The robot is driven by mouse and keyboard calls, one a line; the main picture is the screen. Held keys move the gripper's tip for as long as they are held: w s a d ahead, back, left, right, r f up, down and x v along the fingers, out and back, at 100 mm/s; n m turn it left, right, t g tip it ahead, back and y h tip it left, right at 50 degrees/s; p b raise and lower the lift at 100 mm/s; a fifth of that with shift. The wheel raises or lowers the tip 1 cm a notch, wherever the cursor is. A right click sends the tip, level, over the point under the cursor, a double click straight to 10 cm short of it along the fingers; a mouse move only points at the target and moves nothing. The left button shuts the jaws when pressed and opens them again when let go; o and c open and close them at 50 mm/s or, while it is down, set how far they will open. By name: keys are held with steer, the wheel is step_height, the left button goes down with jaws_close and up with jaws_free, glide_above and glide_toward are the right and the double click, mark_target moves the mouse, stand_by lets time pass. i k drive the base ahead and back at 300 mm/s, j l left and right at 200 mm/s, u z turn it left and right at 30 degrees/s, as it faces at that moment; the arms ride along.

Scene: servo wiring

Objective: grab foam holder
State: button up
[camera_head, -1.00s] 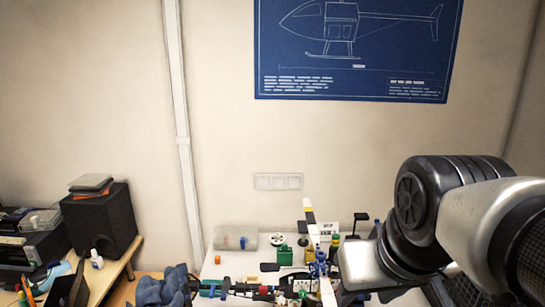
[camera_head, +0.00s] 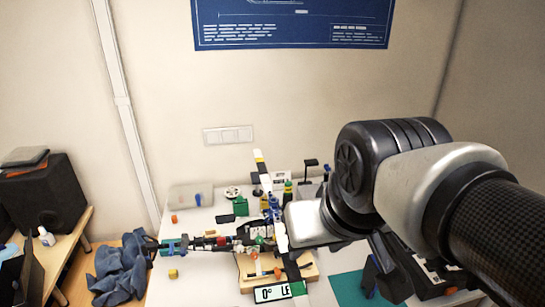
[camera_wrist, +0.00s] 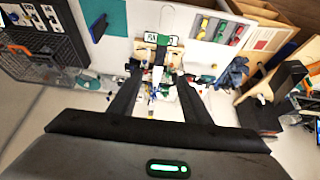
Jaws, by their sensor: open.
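A tan block that looks like the foam holder (camera_head: 312,272) sits on the white table, under the tail-side middle of a colourful helicopter model (camera_head: 222,242). In the wrist view, a tan piece that may be the same holder (camera_wrist: 146,44) shows beyond the fingertips. I cannot tell its full outline, as the model and a label cover much of it. My gripper (camera_wrist: 159,76) is open, its two dark fingers spread apart with nothing visibly held. In the head view my arm hides the fingers.
The white table (camera_head: 185,290) carries small loose parts and a clear container (camera_head: 190,196) at the back. A teal mat (camera_head: 347,289) lies to the right. A blue cloth (camera_head: 120,272) and a black speaker (camera_head: 40,190) are at left.

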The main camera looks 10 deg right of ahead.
mark_target(371, 268)
steer(key=l+u, duration=0.2)
steer(key=l, duration=0.25)
steer(key=k+l+u, duration=0.15)
steer(key=l, duration=0.3)
steer(key=l+u, duration=0.2)
steer(key=l, duration=0.25)
